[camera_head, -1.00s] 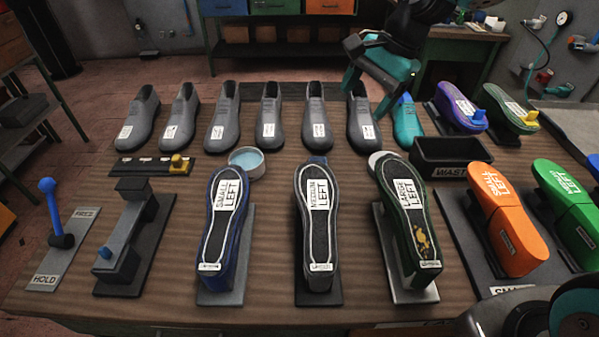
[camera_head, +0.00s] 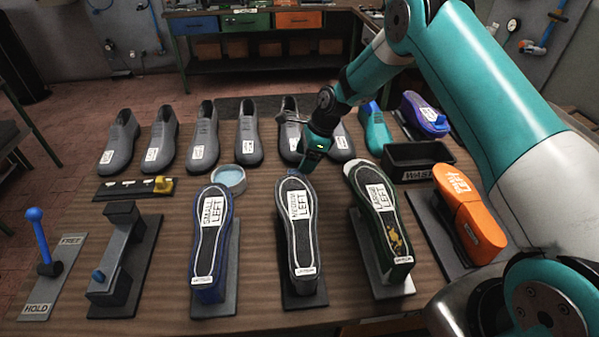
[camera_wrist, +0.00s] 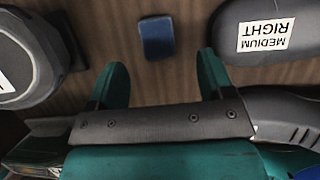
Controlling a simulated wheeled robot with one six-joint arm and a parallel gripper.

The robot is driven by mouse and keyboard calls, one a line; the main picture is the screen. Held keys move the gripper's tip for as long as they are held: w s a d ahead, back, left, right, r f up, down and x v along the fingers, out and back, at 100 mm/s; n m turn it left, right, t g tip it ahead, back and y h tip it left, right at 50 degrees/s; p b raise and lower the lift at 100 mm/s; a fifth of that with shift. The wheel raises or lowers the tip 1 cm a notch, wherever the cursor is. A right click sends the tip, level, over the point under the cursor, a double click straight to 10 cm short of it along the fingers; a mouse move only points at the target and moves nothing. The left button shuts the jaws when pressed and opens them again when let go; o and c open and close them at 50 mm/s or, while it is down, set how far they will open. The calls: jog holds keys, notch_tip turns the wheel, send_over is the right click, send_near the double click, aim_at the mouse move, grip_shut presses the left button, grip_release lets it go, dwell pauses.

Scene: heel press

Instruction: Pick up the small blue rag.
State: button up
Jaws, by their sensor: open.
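The small blue rag (camera_wrist: 156,38) lies flat on the wooden table in the wrist view, a small dark-blue rounded rectangle. My gripper (camera_wrist: 160,72) is open and empty, its two teal fingers spread. The rag is just beyond the fingertips and lines up with the gap between them; I see no contact. In the head view my gripper (camera_head: 309,160) points down behind the MEDIUM LEFT form, and the rag there is largely hidden by the gripper and that form.
A grey shoe marked MEDIUM RIGHT (camera_wrist: 265,30) stands close right of the rag in the wrist view. A dark form (camera_wrist: 30,60) stands at left. In the head view, the MEDIUM LEFT form (camera_head: 298,230), a round blue-filled dish (camera_head: 229,188) and a black waste bin (camera_head: 418,172) surround the gripper.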

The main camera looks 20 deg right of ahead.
aim_at(297, 173)
jog(key=p+x, duration=0.3)
jog(key=x, duration=0.2)
jog(key=shift+s+a+f, duration=0.15)
jog(key=shift+s+a, duration=0.05)
jog(key=shift+a+f, duration=0.1)
jog(key=shift+f, duration=0.4)
jog(key=c, duration=1)
